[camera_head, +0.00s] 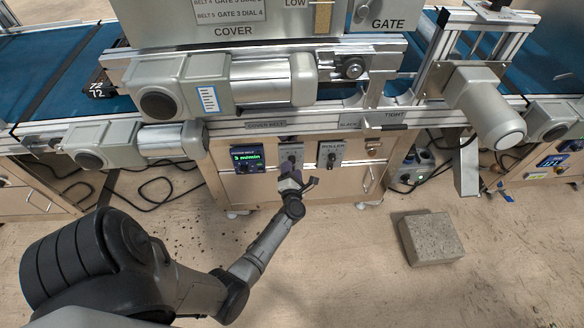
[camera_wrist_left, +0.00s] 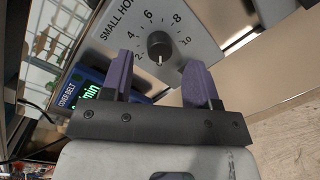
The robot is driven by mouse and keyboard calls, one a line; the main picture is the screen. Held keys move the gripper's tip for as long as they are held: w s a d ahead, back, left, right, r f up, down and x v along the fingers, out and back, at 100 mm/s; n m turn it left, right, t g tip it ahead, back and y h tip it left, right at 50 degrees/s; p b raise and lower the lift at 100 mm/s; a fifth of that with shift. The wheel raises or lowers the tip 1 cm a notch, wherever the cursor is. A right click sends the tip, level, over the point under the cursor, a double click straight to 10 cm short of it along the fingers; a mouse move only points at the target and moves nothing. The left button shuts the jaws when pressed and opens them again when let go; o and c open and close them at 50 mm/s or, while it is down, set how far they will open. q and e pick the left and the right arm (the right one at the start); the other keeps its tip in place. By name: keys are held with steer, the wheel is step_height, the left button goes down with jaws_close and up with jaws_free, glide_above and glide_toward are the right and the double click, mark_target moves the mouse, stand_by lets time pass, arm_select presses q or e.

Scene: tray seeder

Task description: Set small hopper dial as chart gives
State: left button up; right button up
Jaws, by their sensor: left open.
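The small hopper dial (camera_wrist_left: 159,46) is a black round knob on a grey plate with numbers from 2 to 10 in the left wrist view. A pale mark on the knob points toward the picture's bottom, near the gap in the scale. My left gripper (camera_wrist_left: 153,86) is open, its purple fingers on either side below the knob, apparently not touching it. In the head view my left gripper (camera_head: 289,179) is in front of the dial plate (camera_head: 291,152), partly hiding it. The chart (camera_head: 229,10) is cut off at the top; its last line seems to read belt 5, gate 3, dial 4.
A cover belt display (camera_head: 247,158) with green digits is left of the dial; a roller dial plate (camera_head: 331,154) is right of it. Motors (camera_head: 160,100) and a conveyor frame overhang above. A concrete block (camera_head: 430,238) lies on the floor. Cables run along the floor at left.

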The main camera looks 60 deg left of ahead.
arm_select(q)
steer(key=shift+b+x, duration=0.3)
steer(key=shift+x, duration=1)
steer(key=c, duration=0.9)
